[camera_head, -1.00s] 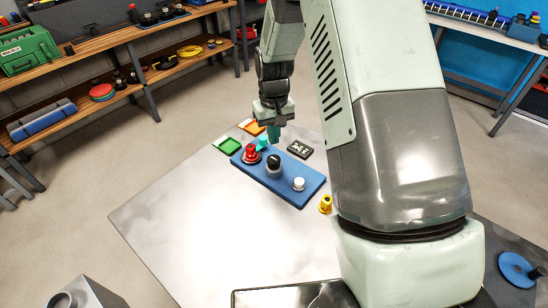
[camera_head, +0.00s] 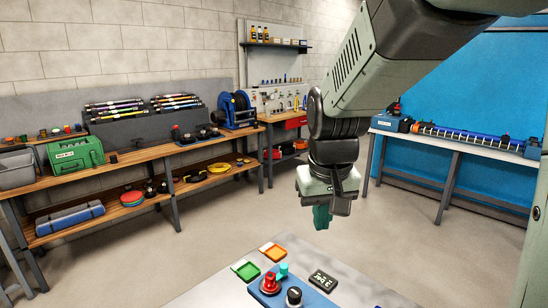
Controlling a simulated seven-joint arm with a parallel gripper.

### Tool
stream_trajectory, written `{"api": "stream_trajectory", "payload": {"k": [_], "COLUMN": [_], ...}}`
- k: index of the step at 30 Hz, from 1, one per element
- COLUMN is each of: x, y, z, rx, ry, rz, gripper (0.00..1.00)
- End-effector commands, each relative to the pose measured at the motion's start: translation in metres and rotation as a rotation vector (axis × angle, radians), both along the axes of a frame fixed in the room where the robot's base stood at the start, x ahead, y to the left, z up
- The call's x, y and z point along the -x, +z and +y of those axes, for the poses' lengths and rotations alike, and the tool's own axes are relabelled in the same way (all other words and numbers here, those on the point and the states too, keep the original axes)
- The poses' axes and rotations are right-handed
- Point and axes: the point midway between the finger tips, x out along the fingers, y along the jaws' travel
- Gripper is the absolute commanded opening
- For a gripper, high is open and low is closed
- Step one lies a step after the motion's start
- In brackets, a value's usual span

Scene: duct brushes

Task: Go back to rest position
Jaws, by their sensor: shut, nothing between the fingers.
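My gripper (camera_head: 322,216) hangs in the air, fingers down, above and beyond the far end of the metal table (camera_head: 205,290). It looks shut and holds nothing. Below it on the table is the blue holder (camera_head: 264,295), cut off by the bottom edge of the view. A red brush (camera_head: 269,283) and a black-topped piece (camera_head: 294,296) stand on it. A small teal piece (camera_head: 283,269) stands at the holder's far side. A green tray (camera_head: 246,270), an orange tray (camera_head: 273,252) and a dark display box (camera_head: 323,280) lie around it.
A wooden bench (camera_head: 150,154) with a green toolbox (camera_head: 76,155) and a hose reel (camera_head: 237,108) lines the back left wall. A white-topped bench (camera_head: 455,143) stands at the right before a blue panel (camera_head: 460,75). The floor between is clear.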

Motion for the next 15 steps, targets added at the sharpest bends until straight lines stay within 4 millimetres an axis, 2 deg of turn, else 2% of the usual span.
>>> {"api": "stream_trajectory", "payload": {"k": [1,6,12,15], "x": [0.018,0.08,0.147,0.169], "y": [0.018,0.056,0.074,0.075], "z": [-0.003,-0.012,-0.02,-0.021], "rx": [-0.003,-0.018,-0.04,-0.048], "ry": [-0.011,-0.05,-0.086,-0.098], "rz": [-0.032,-0.117,-0.203,-0.232], "gripper": [0.0,0.0,0.0,0.0]}}
